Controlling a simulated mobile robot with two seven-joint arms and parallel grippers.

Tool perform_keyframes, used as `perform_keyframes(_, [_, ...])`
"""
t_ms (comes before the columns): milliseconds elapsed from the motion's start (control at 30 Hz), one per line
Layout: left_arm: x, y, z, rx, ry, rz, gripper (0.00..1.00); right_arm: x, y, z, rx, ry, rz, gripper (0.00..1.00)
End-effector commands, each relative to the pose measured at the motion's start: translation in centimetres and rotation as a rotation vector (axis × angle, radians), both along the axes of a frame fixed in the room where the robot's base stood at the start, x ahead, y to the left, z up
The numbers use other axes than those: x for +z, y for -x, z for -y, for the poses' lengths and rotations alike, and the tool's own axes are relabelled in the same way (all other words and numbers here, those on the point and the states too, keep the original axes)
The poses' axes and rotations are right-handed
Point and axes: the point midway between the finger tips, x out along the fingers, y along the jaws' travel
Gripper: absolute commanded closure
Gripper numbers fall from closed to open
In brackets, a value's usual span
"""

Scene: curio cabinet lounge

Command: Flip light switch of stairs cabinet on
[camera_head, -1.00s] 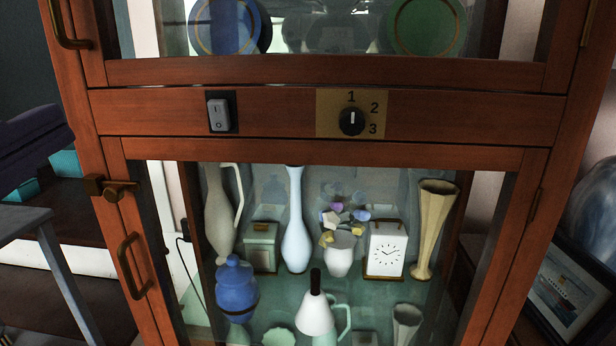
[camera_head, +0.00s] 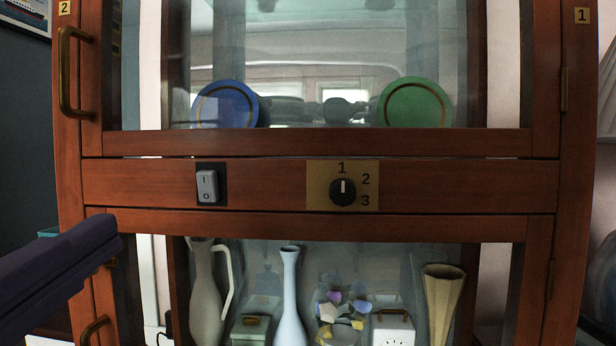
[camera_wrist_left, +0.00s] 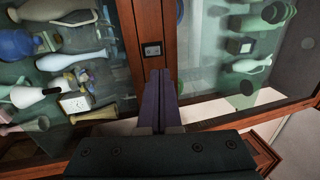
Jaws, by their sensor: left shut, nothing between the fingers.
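The light switch (camera_head: 208,186) is a grey rocker marked I and O on a black plate. It sits on the wooden rail of the cabinet (camera_head: 260,184), left of the dial. In the left wrist view the switch (camera_wrist_left: 152,50) shows just beyond the fingers. My left gripper (camera_head: 112,230) comes in from the left in the head view, dark and in front of the cabinet's left post. It is below and left of the switch, apart from it. In the left wrist view its fingers (camera_wrist_left: 159,75) are together and empty. My right gripper is not in view.
A black rotary dial (camera_head: 343,192) on a brass plate marked 1, 2, 3 is right of the switch. Glass doors above and below show plates and vases (camera_head: 290,300). A brass handle (camera_head: 68,75) juts out at upper left. The space before the rail is clear.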

Motion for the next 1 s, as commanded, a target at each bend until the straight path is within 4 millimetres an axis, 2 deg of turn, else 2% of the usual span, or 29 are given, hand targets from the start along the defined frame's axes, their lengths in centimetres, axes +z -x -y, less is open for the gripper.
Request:
perform_keyframes(200, [1.3, -3.6, 0.1, 0.0, -0.007, 0.001, 1.0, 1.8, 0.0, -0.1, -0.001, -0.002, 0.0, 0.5])
perform_keyframes(600, [2.3, -10.4, 0.3, 0.0, -0.006, 0.0, 1.0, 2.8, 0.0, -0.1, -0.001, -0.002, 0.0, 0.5])
perform_keyframes(800, [2.5, -11.9, 0.4, 0.001, -0.005, -0.003, 1.0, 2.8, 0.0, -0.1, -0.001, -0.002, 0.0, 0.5])
perform_keyframes(1000, [2.5, -12.2, 0.4, 0.001, -0.004, -0.004, 1.0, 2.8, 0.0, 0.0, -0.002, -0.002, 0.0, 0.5])
